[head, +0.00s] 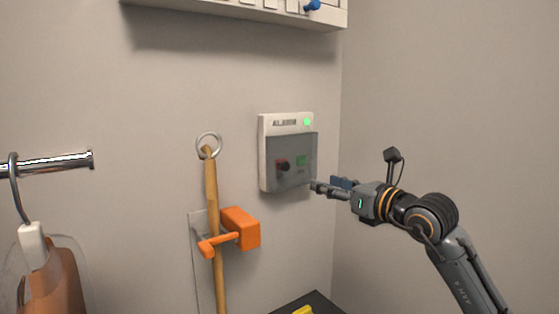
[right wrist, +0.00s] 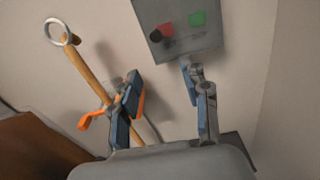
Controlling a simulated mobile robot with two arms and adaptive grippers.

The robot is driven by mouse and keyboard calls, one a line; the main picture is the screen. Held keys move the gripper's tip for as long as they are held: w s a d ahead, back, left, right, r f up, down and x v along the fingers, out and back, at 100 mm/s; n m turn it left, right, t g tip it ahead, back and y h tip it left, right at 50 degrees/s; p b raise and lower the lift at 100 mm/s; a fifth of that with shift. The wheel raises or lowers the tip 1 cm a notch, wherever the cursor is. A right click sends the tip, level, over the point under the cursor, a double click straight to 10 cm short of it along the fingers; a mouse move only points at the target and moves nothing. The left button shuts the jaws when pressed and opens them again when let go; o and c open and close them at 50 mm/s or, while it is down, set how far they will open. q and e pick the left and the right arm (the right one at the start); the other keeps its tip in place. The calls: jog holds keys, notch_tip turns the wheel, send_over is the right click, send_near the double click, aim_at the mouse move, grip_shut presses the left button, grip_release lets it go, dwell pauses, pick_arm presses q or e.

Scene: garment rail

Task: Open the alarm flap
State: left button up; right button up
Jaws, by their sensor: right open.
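The alarm box (head: 287,121) is a white wall unit with a lit green light. Its grey see-through flap (head: 288,165) hangs down shut over a red knob and a green button. My right gripper (head: 322,188) is just to the right of the flap's lower edge in the head view. In the right wrist view the flap (right wrist: 181,52) shows at the top, and my right gripper (right wrist: 160,85) is open and empty, with one finger close to the flap's lower edge. I cannot tell whether it touches. My left gripper is not in view.
A wooden pole (head: 212,190) with a ring stands in an orange wall holder (head: 240,228) left of the alarm box. A rail (head: 60,164) with a hanging garment is at far left. A white shelf (head: 240,12) is above. The wall corner is to the right.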

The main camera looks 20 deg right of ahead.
aim_at(287, 166)
jog(key=p+x, duration=0.2)
jog(key=x, duration=0.2)
jog(key=r+p+x, duration=0.1)
jog(key=p+x, duration=0.1)
jog(key=x, duration=0.1)
jog(key=p+x, duration=0.2)
jog(key=x, duration=0.2)
jog(key=shift+w+a+r, duration=0.2)
jog(key=shift+a+r, duration=0.1)
jog(key=shift+w+a, duration=0.25)
jog(key=shift+w, duration=0.3)
jog(key=shift+w+f, duration=0.1)
jog(key=shift+w, duration=0.05)
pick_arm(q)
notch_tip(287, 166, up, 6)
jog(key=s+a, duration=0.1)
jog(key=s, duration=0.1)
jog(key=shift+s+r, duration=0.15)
pick_arm(e)
grip_shut()
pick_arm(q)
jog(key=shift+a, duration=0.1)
